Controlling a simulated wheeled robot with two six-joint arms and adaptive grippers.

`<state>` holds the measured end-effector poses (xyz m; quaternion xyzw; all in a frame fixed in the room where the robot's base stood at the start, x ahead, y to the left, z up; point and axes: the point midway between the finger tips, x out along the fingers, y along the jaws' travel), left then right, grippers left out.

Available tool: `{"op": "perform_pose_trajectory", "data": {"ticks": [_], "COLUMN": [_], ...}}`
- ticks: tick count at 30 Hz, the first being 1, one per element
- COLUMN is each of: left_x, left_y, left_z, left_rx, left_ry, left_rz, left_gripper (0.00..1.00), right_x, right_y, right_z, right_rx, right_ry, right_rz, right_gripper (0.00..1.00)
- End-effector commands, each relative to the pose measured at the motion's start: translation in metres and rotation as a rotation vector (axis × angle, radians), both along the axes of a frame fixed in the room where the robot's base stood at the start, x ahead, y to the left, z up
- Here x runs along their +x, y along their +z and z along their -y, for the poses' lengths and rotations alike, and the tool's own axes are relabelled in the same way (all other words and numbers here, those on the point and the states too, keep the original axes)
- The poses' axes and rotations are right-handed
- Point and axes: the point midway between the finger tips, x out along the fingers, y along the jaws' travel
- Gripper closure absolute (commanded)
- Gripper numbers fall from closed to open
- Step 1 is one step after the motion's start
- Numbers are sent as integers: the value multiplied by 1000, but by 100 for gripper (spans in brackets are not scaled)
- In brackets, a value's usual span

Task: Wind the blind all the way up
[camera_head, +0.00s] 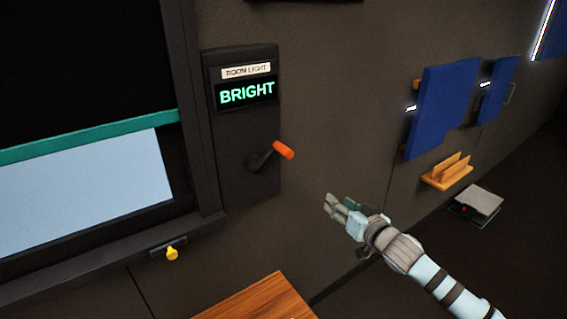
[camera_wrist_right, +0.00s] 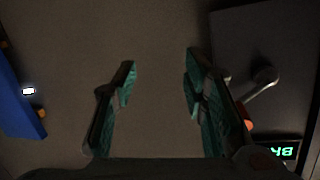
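The black blind (camera_head: 80,65) covers the upper part of the window at the left, with a teal bar (camera_head: 85,138) along its bottom edge. A pale window area (camera_head: 85,190) shows below it. The crank (camera_head: 262,160) with an orange knob (camera_head: 284,150) is on the dark wall panel (camera_head: 232,170), under a display (camera_head: 247,93) reading BRIGHT. My right gripper (camera_head: 334,204) is right of and below the knob, apart from it. In the right wrist view my gripper (camera_wrist_right: 160,75) is open and empty; its finger partly hides the knob (camera_wrist_right: 247,124). My left gripper is out of view.
A yellow knob (camera_head: 172,253) sits on a small holder below the window frame. A wooden surface (camera_head: 262,300) is at the bottom. Blue panels (camera_head: 440,110), a wooden rack (camera_head: 447,172) and a tray-like item (camera_head: 476,204) are at the right. Bare wall lies between the crank and my gripper.

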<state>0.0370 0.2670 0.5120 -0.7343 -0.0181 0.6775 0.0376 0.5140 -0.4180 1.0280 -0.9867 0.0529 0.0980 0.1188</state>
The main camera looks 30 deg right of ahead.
Motion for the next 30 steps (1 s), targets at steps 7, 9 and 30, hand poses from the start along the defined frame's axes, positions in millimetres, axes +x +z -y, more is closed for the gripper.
{"op": "perform_pose_trajectory", "data": {"ticks": [7,9,30], "left_x": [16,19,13], "left_y": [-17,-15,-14], "left_z": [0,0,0], "left_rx": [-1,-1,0], "left_ry": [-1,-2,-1], "left_rz": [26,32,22], "left_gripper": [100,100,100], "right_x": [-15,-13,120], "right_y": [126,131,131], "right_z": [-81,-83,-103], "right_rx": [76,84,84], "right_ry": [205,208,213], "right_rz": [205,211,208], "right_gripper": [60,60,60]}}
